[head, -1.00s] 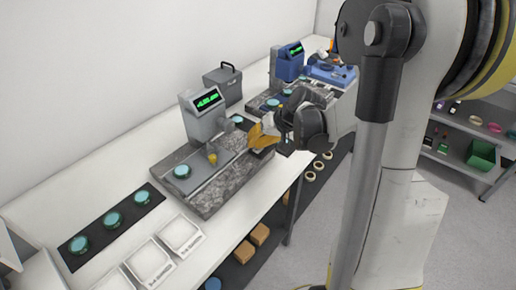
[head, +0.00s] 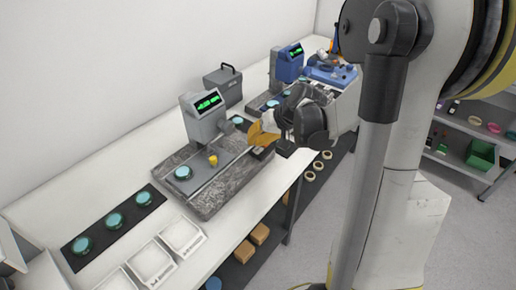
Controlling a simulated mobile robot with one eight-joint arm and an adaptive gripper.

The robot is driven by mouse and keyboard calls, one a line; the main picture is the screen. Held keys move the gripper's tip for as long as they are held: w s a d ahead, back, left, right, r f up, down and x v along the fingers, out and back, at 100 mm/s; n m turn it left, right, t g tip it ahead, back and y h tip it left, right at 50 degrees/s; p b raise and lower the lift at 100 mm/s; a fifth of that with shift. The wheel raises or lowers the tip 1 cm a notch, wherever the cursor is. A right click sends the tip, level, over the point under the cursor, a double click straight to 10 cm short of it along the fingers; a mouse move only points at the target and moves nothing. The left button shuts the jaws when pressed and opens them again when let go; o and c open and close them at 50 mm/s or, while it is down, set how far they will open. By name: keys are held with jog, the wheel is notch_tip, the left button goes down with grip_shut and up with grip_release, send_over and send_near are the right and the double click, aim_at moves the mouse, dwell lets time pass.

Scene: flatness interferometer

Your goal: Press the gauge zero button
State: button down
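The near grey gauge (head: 203,122) stands on a grey stone plate (head: 228,190), its green digits lit but too small to read. I cannot make out a zero button on it.
A blue gauge (head: 289,64) stands farther back, beside a dark grey box (head: 222,86). A black mat (head: 113,225) with several teal discs and white trays (head: 181,236) fill the near bench. A shelf with a green bin (head: 481,154) is at right.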

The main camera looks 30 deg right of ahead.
aim_at(255, 149)
notch_tip(255, 149, up, 5)
jog(key=p, duration=0.4)
dwell(0.8)
jog(key=s+a+r+n+h+b, duration=0.1)
jog(key=s+a+r+n, duration=0.1)
jog(key=s+a, duration=0.5)
jog(key=s+a+r+n+h, duration=0.1)
jog(key=s+a+r, duration=0.4)
jog(key=s, duration=0.6)
jog(key=a+h, duration=0.1)
jog(key=a, duration=0.1)
jog(key=shift+s+a+n+t+b, duration=0.3)
jog(key=shift+s+a+n+b, duration=0.05)
jog(key=shift+s+n+b, duration=0.05)
